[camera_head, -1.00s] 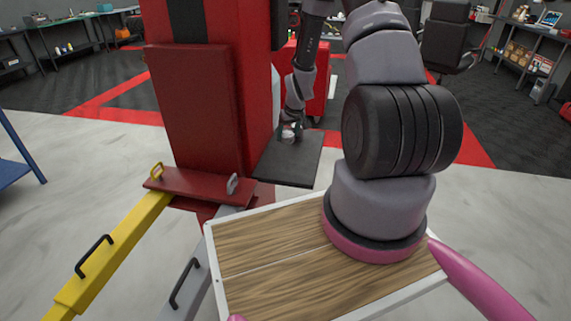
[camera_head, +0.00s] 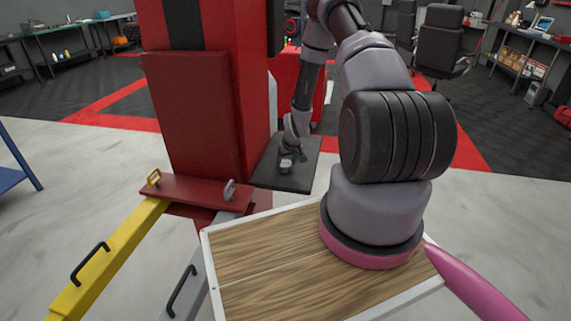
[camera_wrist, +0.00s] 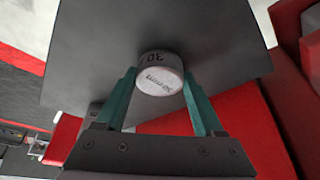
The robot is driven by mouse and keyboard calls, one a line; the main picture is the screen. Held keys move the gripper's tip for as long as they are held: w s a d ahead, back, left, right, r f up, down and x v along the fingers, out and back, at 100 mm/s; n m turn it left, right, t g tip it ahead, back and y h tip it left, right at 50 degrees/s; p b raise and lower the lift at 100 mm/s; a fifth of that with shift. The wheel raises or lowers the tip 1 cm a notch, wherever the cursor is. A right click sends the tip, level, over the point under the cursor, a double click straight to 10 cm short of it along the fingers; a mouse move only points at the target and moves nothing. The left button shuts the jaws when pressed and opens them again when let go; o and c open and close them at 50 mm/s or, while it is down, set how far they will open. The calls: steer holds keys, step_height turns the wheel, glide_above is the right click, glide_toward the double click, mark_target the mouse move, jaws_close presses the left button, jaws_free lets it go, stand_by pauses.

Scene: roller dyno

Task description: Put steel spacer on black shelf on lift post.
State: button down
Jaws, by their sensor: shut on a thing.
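The steel spacer is a short round silvery piece marked "30" (camera_wrist: 160,76), and in the wrist view it sits between the green fingertips of my gripper (camera_wrist: 160,92). My gripper is shut on it. In the head view my gripper (camera_head: 289,163) is small and over the black shelf (camera_head: 268,180), with the spacer (camera_head: 285,168) low at its tip. The black shelf fills the upper part of the wrist view (camera_wrist: 95,55) behind the spacer. I cannot tell whether the spacer touches the shelf. The red lift post (camera_head: 195,110) stands just left of the shelf.
The post's yellow lift arm (camera_head: 105,260) and grey lift arm (camera_head: 185,290) reach toward the lower left. A red cabinet (camera_head: 318,90) stands behind my arm. Chairs and workbenches stand farther back.

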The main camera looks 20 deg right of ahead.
steer(key=shift+f, duration=0.1)
jaws_free()
steer(key=v, duration=1.2)
steer(key=shift+r, duration=0.3)
steer(key=s+a+r+m+t, duration=0.1)
steer(key=s+a+r, duration=0.15)
steer(key=r, duration=1.25)
steer(key=s+a+r+m, duration=0.1)
steer(key=s+a+r, duration=0.15)
steer(key=r, duration=1.15)
steer(key=s+a+r+m+y, duration=0.1)
steer(key=s+a+r, duration=0.1)
steer(key=s+r, duration=0.6)
steer(key=s+a+r+m+t, duration=0.1)
steer(key=s+a+r+m, duration=0.1)
steer(key=s+r, duration=0.6)
steer(key=shift+s+a+r+y, duration=0.2)
steer(key=shift+s+a+y, duration=0.35)
steer(key=shift+s, duration=2.2)
steer(key=shift+a+t+h, duration=0.15)
steer(key=shift+t+h, duration=0.1)
steer(key=shift+t, duration=0.05)
